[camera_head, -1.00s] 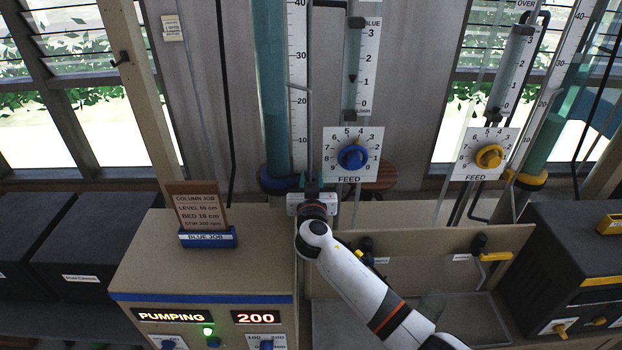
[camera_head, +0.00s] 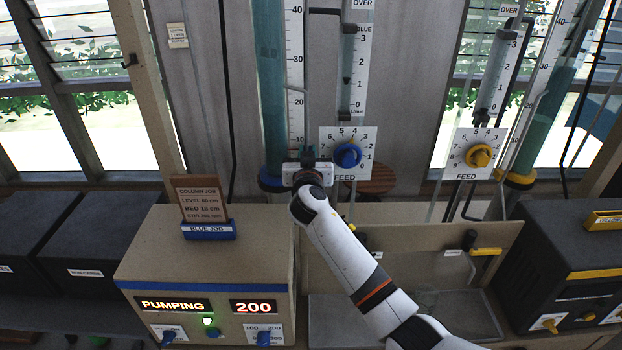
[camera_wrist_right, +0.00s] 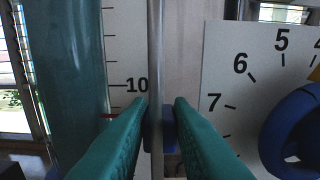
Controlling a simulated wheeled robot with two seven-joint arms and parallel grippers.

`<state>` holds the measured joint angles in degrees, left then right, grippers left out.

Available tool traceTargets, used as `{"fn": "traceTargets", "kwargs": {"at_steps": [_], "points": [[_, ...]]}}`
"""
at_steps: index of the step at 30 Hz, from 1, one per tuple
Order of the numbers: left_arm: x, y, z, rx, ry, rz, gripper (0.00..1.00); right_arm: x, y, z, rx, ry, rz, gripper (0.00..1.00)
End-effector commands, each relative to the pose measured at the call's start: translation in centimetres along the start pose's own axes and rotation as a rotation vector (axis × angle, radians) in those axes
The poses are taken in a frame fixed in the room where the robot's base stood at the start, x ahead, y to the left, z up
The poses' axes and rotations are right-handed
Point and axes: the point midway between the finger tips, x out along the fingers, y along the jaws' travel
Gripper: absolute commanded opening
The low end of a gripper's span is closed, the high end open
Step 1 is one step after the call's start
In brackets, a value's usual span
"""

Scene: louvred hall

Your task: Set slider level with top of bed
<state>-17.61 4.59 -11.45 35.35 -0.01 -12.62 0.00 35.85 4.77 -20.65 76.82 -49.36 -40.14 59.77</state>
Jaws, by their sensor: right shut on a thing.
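The blue slider (camera_wrist_right: 167,126) shows in the right wrist view between the teal fingers of my right gripper (camera_wrist_right: 159,118), on a thin upright rod (camera_wrist_right: 155,45). My right gripper is shut on it. In the head view my right gripper (camera_head: 308,155) is in front of the lower scale (camera_head: 295,75) and hides the slider. The teal column (camera_head: 271,75) stands left of the scale; I cannot make out the top of the bed in it. My left gripper is not in view.
A feed dial (camera_head: 366,137) with a blue knob (camera_head: 347,153) is close to the right of my gripper. A job card (camera_head: 200,200) on the cabinet reads level 55 cm, bed 18 cm. A display (camera_head: 173,305) reads PUMPING. A second column with a yellow dial knob (camera_head: 479,155) stands right.

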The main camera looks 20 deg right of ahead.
Motion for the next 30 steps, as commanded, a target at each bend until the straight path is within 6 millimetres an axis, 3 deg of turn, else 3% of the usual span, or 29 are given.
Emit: {"fn": "traceTargets", "kwargs": {"at_steps": [1, 3, 12, 18, 29, 30], "points": [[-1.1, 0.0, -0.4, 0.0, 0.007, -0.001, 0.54, 0.1, 0.2, 2.2, 0.005, -0.004, 0.001, 0.0], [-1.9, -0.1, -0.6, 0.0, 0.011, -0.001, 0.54, 0.1, 0.2, 4.0, 0.003, -0.003, 0.002, 0.0], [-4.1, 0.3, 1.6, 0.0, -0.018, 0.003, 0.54, 0.1, 0.2, 9.5, 0.0, -0.001, 0.001, 0.0], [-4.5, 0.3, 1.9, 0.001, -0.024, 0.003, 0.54, 0.1, 0.2, 10.7, -0.001, 0.0, 0.001, 0.0], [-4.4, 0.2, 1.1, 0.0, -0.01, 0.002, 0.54, 0.1, 0.2, 10.7, -0.002, 0.0, 0.001, 0.0], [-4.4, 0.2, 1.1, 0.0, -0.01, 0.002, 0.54, 0.1, 0.2, 10.7, -0.002, 0.0, 0.001, 0.26]]}}
